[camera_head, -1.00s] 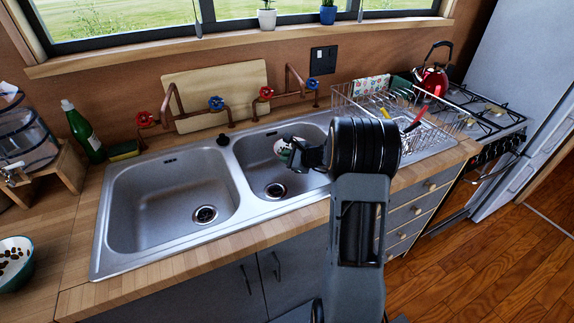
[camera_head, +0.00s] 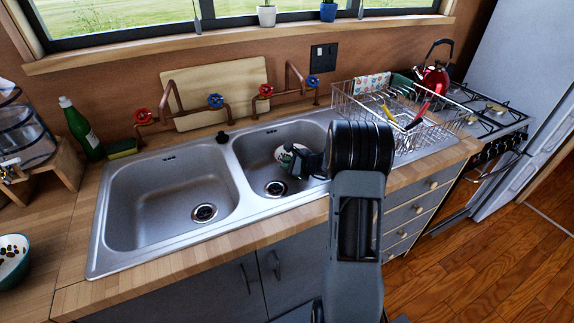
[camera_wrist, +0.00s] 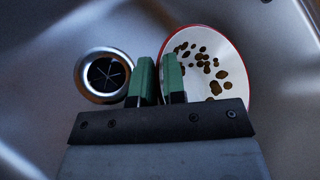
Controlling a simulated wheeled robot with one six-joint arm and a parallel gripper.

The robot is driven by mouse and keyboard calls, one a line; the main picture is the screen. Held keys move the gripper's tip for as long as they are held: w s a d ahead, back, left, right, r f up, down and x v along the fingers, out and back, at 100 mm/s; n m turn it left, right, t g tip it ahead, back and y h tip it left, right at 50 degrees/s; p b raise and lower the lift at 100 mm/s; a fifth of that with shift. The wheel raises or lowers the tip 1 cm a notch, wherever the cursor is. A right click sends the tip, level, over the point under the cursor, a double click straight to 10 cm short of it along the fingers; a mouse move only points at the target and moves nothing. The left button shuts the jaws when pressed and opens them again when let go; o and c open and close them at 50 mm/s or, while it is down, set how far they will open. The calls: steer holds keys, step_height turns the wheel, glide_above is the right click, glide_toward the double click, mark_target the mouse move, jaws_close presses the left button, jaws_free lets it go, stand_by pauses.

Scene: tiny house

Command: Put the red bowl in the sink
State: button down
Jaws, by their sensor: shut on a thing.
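The red bowl (camera_wrist: 212,65) has a white inside with brown spots and a red rim in the wrist view. My gripper (camera_wrist: 158,75) is shut on its left edge, with green fingers either side of the wall. In the head view the bowl (camera_head: 284,156) is small and partly hidden by my gripper (camera_head: 295,164). Both are within the right basin of the metal sink (camera_head: 232,185). I cannot tell whether the bowl touches the basin floor. The drain (camera_wrist: 104,75) lies just left of the fingers in the wrist view.
The left basin (camera_head: 165,195) is empty. A dish rack (camera_head: 440,125) stands right of the sink, with a red kettle (camera_head: 433,78) on the stove beyond. A green bottle (camera_head: 82,130) stands at the left. Another bowl (camera_head: 12,262) sits on the left counter.

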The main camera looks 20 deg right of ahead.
steer(key=shift+f, duration=0.2)
steer(key=c, duration=1.2)
jaws_free()
steer(key=shift+r, duration=0.1)
steer(key=shift+r+p, duration=0.65)
steer(key=shift+p, duration=0.1)
steer(key=v, duration=0.7)
steer(key=shift+s+d, duration=0.15)
steer(key=shift+s, duration=0.1)
